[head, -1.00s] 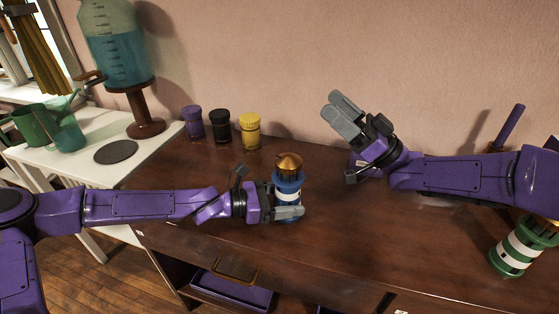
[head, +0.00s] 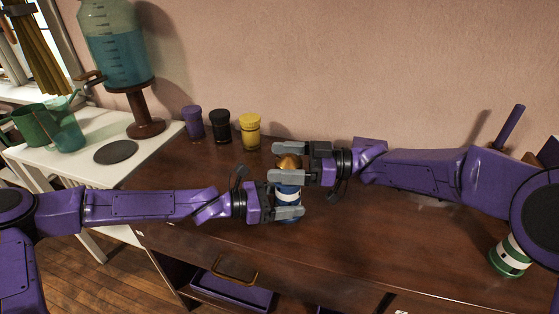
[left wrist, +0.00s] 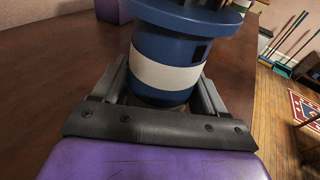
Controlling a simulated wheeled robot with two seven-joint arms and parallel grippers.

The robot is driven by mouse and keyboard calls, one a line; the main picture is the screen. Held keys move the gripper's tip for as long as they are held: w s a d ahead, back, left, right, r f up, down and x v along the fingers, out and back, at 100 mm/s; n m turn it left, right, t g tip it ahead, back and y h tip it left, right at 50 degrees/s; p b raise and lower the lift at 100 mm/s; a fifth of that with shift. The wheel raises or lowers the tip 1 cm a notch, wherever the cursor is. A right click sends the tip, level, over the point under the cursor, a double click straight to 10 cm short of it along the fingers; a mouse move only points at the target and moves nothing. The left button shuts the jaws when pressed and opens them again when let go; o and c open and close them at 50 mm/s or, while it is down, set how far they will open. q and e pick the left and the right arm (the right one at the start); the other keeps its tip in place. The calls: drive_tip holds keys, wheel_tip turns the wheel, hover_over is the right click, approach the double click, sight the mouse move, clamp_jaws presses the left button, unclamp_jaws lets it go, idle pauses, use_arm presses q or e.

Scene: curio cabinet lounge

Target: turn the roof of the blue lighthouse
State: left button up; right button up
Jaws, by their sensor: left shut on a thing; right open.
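The blue lighthouse (head: 287,188) stands upright on the dark wooden cabinet top, blue with a white band. Its copper-coloured roof (head: 288,162) is partly hidden by my right gripper. My left gripper (head: 288,201) is shut around the lighthouse's body. In the left wrist view, the lighthouse body (left wrist: 168,68) sits between the fingers of my left gripper (left wrist: 162,95), below a wide blue rim. My right gripper (head: 289,161) is open, with its fingers at the height of the roof, one on the far side and one on the near side. Whether they touch it I cannot tell.
Purple, black and yellow jars (head: 249,132) stand behind, to the left. A green and white lighthouse (head: 509,256) stands at the right, partly behind my right arm. A white table (head: 75,165) with a drink dispenser (head: 121,45) is at the left. An open drawer (head: 232,290) is below.

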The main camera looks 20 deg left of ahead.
drive_tip(key=shift+s+a, duration=0.1)
drive_tip(key=shift+a, duration=0.35)
drive_tip(key=c, duration=1)
drive_tip(key=shift+m+t, duration=0.4)
drive_tip(key=m+t, duration=0.1)
drive_tip(key=t, duration=0.1)
drive_tip(key=m+t, duration=0.3)
drive_tip(key=t, duration=0.2)
drive_tip(key=shift+w, duration=0.25)
drive_tip(key=shift+w+d+f+m+t+h, duration=0.1)
drive_tip(key=shift+w+m+t+h, duration=0.1)
drive_tip(key=shift+m+t+h, duration=0.9)
drive_tip(key=shift+w+m+t+h, duration=0.2)
drive_tip(key=shift+m+t+h, duration=0.2)
drive_tip(key=shift+m+t, duration=1.25)
drive_tip(key=shift+n+t, duration=0.25)
drive_tip(key=shift+t, duration=0.2)
